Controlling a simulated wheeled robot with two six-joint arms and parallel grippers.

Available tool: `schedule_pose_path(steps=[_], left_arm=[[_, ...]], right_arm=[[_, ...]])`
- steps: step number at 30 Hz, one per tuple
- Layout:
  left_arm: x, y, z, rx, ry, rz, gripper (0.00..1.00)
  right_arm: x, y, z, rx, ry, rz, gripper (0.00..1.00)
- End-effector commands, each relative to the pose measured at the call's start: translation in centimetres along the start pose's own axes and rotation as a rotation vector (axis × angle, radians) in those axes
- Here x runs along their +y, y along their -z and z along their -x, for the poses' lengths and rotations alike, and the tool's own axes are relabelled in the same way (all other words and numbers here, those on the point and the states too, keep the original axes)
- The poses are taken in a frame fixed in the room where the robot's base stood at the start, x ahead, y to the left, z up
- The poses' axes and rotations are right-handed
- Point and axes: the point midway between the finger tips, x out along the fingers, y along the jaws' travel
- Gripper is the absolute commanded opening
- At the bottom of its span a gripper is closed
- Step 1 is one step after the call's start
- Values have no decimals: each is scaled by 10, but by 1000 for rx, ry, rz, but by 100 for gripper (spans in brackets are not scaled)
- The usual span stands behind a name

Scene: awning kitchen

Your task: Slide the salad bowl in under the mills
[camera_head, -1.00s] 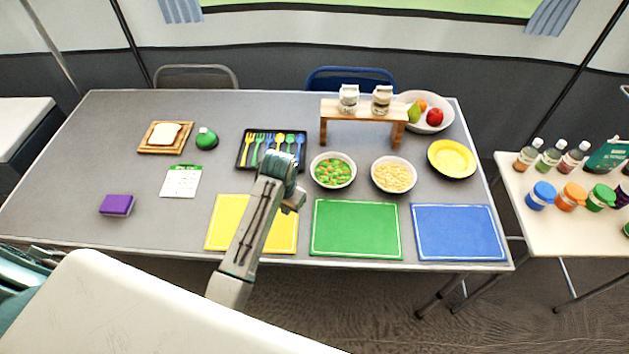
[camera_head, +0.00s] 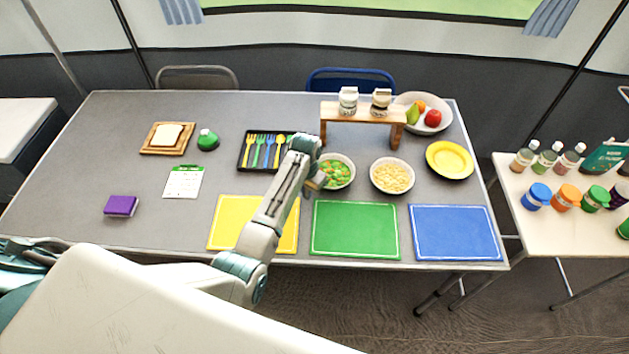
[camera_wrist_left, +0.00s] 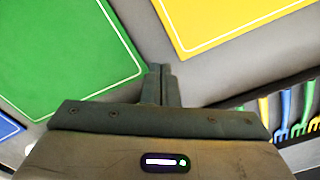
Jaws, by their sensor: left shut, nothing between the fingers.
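The salad bowl (camera_head: 341,178), white with green and orange contents, stands on the table behind the green mat, in front of the wooden riser (camera_head: 362,114). The two mills (camera_head: 348,100) and (camera_head: 381,102) stand on top of the riser, with open space beneath its board. My left gripper (camera_head: 316,182) is at the bowl's left front side and hides part of it; I cannot tell whether they touch. Its fingers are shut and empty in the left wrist view (camera_wrist_left: 161,84), where the bowl does not show. My right gripper is not in view.
A bowl of pale food (camera_head: 392,177) stands right of the salad bowl. A fruit bowl (camera_head: 440,127) and a yellow plate (camera_head: 450,160) are further right. A cutlery tray (camera_head: 243,152) lies left. Yellow, green (camera_head: 355,230) and blue mats line the front edge.

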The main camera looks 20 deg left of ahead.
Motion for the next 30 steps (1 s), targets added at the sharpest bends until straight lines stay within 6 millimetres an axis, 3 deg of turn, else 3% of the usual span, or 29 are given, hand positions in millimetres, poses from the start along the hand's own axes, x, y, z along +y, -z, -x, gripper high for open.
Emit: schedule_pose_path(steps=[9, 25, 30], left_arm=[[0, 33, -2, 1, -1, 0, 0], [0, 40, -3, 0, -1, 1, 0], [0, 52, -6, 2, -1, 1, 0]], right_arm=[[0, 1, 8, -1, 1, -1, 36], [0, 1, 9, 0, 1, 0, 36], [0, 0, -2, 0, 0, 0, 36]])
